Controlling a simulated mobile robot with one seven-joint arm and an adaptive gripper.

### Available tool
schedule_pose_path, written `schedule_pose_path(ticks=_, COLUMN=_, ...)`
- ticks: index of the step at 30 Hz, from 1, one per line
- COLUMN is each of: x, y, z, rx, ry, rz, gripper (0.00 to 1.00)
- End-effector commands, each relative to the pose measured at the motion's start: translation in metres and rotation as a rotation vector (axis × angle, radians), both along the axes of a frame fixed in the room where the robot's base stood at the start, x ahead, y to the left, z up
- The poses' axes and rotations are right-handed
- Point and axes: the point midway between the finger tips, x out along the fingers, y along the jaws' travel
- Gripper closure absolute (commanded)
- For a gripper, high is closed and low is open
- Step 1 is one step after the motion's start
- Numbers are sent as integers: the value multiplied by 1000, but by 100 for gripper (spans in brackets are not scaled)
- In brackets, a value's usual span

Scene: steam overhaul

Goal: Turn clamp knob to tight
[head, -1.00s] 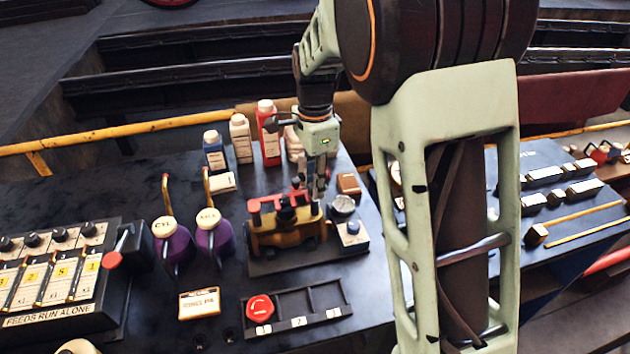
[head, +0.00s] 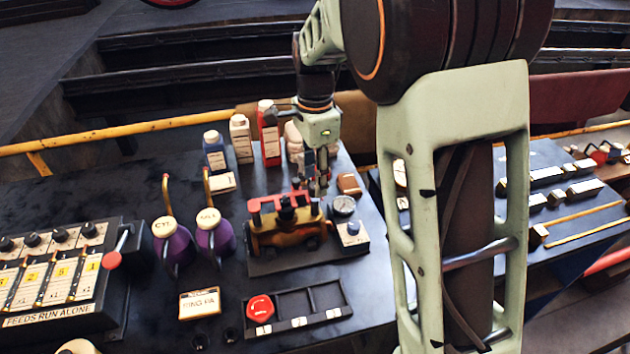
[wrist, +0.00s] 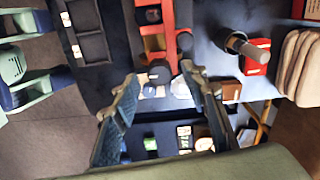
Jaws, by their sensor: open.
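The clamp fixture (head: 285,238) is a brass-coloured block with a red bar (head: 265,203) across its top, standing on a dark plate on the bench. A dark knob (head: 286,213) stands at the middle of the bar; I take it to be the clamp knob. My gripper (head: 319,190) points down just above the fixture's right end. In the wrist view, my gripper (wrist: 160,74) is open and empty, with a dark round part (wrist: 158,72) and the red bar (wrist: 171,25) between and beyond its fingers. I cannot tell which way the knob is turned.
Bottles, including a red one (head: 268,140), stand behind. Purple oil cans (head: 213,238) are at left. A tray (head: 312,302) with a red knob (head: 260,308) lies in front.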

Motion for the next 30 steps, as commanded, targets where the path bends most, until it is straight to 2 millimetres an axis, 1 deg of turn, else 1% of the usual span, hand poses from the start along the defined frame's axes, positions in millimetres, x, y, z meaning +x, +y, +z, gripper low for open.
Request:
schedule_pose_path(ticks=1, x=1, y=0, z=11, rx=2, ry=-6, rz=0, gripper=60)
schedule_pose_path(ticks=9, x=1, y=0, z=69, rx=1, ry=-6, rz=-1, gripper=60)
schedule_pose_path(ticks=12, x=1, y=0, z=85, rx=1, ry=-5, rz=-1, gripper=60)
schedule_pose_path(ticks=15, x=1, y=0, z=95, rx=0, ry=-4, rz=-1, gripper=60)
schedule_pose_path(ticks=19, x=0, y=0, z=101, rx=1, ry=-2, rz=-1, gripper=60)
schedule_pose_path(ticks=27, x=0, y=0, z=102, rx=0, ry=-1, rz=-1, gripper=60)
schedule_pose_path(ticks=29, x=2, y=-2, z=101, rx=-2, ry=-8, rz=-2, gripper=60)
schedule_pose_path(ticks=30, x=7, y=-5, z=98, rx=-8, ry=-24, rz=-4, gripper=60)
